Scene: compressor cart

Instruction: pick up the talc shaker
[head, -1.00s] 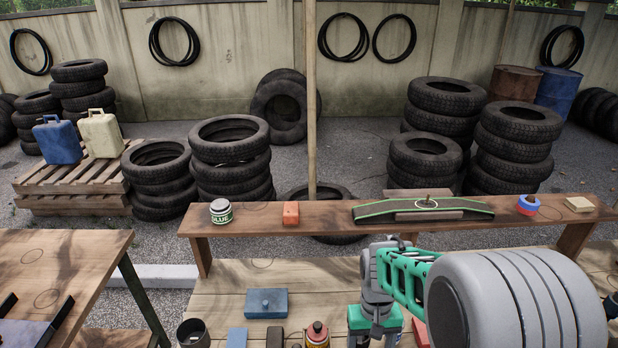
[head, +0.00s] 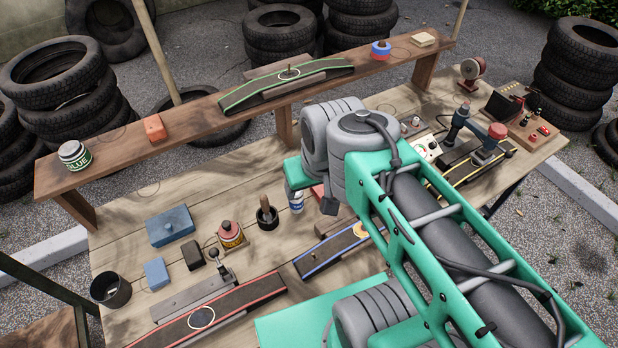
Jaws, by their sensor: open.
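A small white can with blue on it (head: 295,202), which looks like the talc shaker, stands upright on the wooden bench (head: 155,200). Its top is partly covered by a green block of my arm, and its label is too small to read. The grey wrist joint of my arm is above and right of it, and the green arm link runs to the lower right. The fingertips of my gripper are hidden behind or below these parts. I cannot see anything held.
A raised shelf (head: 200,125) holds a glue can (head: 73,155), an orange block (head: 154,128) and a green-edged strip. Tools crowd the bench's right end.

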